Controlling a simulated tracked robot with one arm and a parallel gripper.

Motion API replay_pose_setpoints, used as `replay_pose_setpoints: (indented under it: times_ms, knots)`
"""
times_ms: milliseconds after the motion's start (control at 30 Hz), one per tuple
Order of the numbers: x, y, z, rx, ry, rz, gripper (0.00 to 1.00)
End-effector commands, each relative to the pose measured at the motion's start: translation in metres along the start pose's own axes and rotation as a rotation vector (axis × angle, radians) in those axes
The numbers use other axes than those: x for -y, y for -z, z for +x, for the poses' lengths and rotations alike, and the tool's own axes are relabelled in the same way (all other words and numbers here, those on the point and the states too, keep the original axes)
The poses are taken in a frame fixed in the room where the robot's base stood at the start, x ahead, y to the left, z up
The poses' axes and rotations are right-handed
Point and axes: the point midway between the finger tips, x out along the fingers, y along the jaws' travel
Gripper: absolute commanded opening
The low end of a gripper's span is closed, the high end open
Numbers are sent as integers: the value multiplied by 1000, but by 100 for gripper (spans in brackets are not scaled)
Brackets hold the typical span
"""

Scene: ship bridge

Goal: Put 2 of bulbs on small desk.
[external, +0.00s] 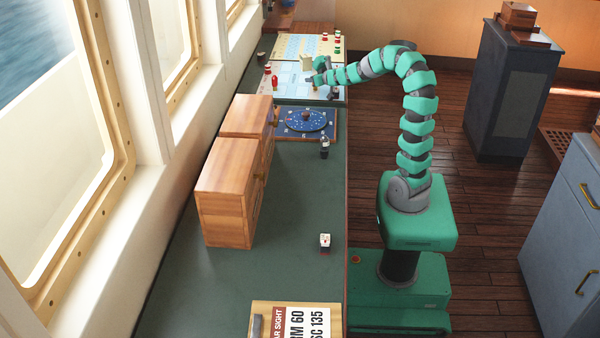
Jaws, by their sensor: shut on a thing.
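My gripper (318,79) is at the far end of the long green counter (290,200), low over a pale chart board (291,84). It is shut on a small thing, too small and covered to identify. Small red pieces (275,82) stand on the board left of my gripper. Small red and green pieces (337,42) stand on another board (305,46) behind it. I cannot tell which of these are bulbs. A dark cabinet (510,90) and a blue-grey drawer unit (565,230) stand at the right. I cannot tell which thing is the small desk.
Two wooden cabinets (228,205) stand on the counter by the windows. Wooden floor (465,135) lies open right of my arm.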

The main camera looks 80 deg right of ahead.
Motion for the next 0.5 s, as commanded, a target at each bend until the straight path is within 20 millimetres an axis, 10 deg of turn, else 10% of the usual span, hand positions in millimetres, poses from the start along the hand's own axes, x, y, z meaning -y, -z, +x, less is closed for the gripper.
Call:
replay_pose_setpoints:
  times_ms: [100,500]
  knots:
    - [0,0,0,0,0,0,50]
    - [0,0,-5,0,0,0,50]
